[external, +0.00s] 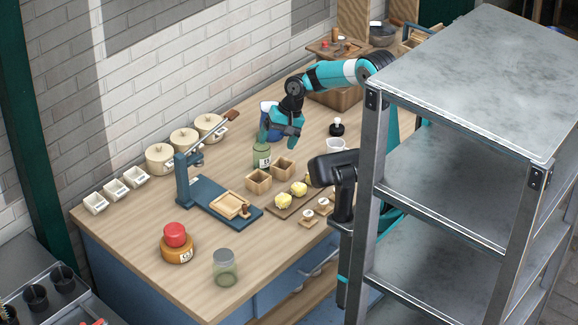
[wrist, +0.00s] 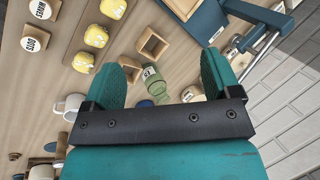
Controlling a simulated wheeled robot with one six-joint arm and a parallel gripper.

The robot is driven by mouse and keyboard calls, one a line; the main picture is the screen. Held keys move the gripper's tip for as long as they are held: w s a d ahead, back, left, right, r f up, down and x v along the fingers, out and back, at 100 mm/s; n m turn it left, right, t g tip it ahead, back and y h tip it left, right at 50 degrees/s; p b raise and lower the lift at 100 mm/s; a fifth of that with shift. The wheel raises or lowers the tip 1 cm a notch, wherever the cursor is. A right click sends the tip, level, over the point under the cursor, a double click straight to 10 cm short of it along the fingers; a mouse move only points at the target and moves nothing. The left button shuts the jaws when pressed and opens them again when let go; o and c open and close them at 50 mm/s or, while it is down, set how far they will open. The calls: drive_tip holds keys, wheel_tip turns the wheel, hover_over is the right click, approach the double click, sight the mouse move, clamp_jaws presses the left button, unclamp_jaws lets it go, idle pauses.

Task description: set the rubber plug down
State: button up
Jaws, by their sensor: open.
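My gripper (external: 284,136) is over the back half of the wooden counter, close behind and above a green labelled bottle (external: 262,156). In the wrist view its two teal fingers (wrist: 165,72) are spread wide, with nothing held between them. I cannot identify the rubber plug for certain. A red rounded stopper-like piece (external: 175,234) sits on an amber jar (external: 177,251) at the front left, well away from my gripper.
Two open wooden boxes (external: 259,181) and a board with yellow lumps (external: 283,201) stand in front of the bottle. A blue lever press (external: 187,187) is left. A white mug (external: 335,147) and a black white-topped piece (external: 337,129) are right. A metal shelf (external: 480,80) blocks the right.

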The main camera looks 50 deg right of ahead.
drive_tip(key=s+a+n+g, duration=0.1)
drive_tip(key=s+a+n, duration=0.4)
drive_tip(key=s+n, duration=0.2)
drive_tip(key=s+a+n+g, duration=0.1)
drive_tip(key=s+a+n, duration=0.4)
drive_tip(key=s, duration=0.6)
drive_tip(key=n, duration=0.2)
drive_tip(key=shift+a+f+n, duration=0.2)
drive_tip(key=shift+f+n, duration=0.1)
drive_tip(key=shift+f, duration=0.05)
